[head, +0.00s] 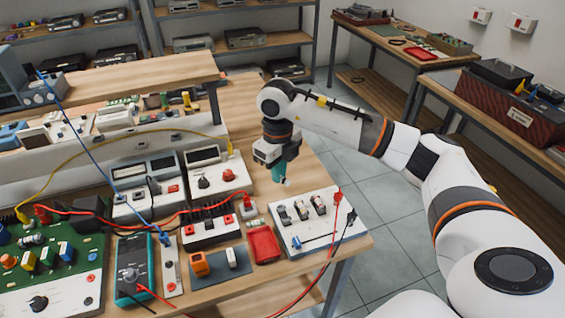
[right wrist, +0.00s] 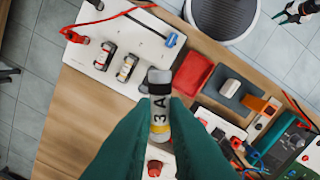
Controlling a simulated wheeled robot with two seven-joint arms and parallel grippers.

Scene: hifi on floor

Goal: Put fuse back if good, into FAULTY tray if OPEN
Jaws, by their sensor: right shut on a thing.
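My right gripper (head: 279,176) is above the table, behind the white fuse board (head: 325,228). In the right wrist view its green fingers (right wrist: 160,112) are shut on a pale fuse (right wrist: 159,122) marked "3A", with a dark end cap. The fuse's lower end is partly hidden by the fingers. The board also shows in the right wrist view (right wrist: 92,65), with small cylinders in its holders (right wrist: 126,68). A red tray (head: 263,244) lies left of the board; no label on it is readable. What seems to be my left gripper (right wrist: 293,12) is at the wrist view's upper right corner.
A red lead (head: 333,232) and a black lead run from the board's right side. A grey pad (head: 234,262), an orange device (head: 200,264) and a teal meter (head: 137,268) stand left of the tray. Bare table lies behind the board.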

